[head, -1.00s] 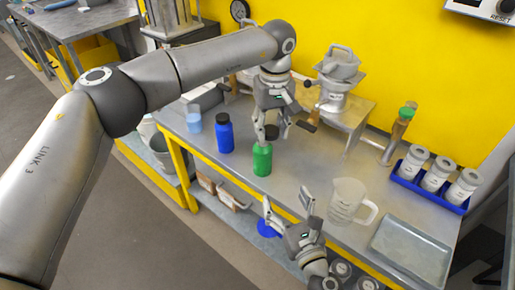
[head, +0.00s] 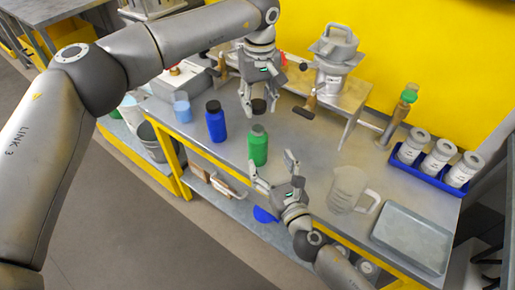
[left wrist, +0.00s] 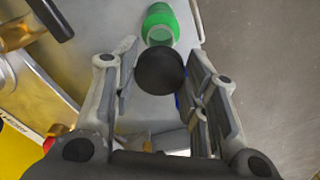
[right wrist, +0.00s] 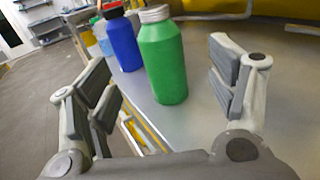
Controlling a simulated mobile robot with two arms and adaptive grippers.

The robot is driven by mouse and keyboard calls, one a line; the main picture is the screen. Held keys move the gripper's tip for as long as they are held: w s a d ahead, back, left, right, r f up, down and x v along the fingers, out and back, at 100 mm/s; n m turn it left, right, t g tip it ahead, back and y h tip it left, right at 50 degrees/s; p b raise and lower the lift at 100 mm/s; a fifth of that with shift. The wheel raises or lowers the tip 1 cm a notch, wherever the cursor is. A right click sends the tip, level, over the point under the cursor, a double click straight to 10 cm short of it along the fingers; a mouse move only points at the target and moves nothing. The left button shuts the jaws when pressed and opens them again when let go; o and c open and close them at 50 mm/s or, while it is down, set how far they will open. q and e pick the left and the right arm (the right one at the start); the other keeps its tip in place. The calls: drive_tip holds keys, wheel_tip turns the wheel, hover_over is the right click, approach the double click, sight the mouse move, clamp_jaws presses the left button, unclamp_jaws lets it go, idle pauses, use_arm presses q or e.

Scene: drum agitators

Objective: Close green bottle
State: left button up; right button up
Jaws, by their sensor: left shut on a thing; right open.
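The green bottle (head: 258,148) stands upright and uncapped on the table; its pale neck also shows in the right wrist view (right wrist: 154,14). My left gripper (head: 259,98) is shut on a black cap (head: 259,107), just above and behind the bottle in the head view. The cap (left wrist: 160,70) sits between the fingers in the left wrist view, with the bottle's open mouth (left wrist: 160,36) close by. My right gripper (head: 274,167) is open and empty in front of the bottle. In the right wrist view the bottle stands ahead, between the fingers' directions.
A blue bottle (head: 216,123) with a black cap stands left of the green one, beside a light blue cup (head: 182,108). A clear pitcher (head: 346,188) and a metal tray (head: 411,238) are at right. A blue rack (head: 432,177) holds white jars. A metal stand (head: 340,95) is behind.

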sight(261, 146)
drive_tip(key=x, duration=0.8)
drive_tip(key=shift+w+a, duration=0.15)
drive_tip(key=shift+w, duration=0.2)
drive_tip(key=c, duration=1.5)
use_arm(q)
drive_tip(key=shift+f, duration=2.45)
use_arm(e)
drive_tip(key=shift+c, duration=0.2)
use_arm(q)
drive_tip(key=shift+f, duration=0.1)
drive_tip(key=shift+f, duration=0.8)
drive_tip(key=shift+s+f, duration=0.1)
drive_tip(key=shift+f, duration=0.45)
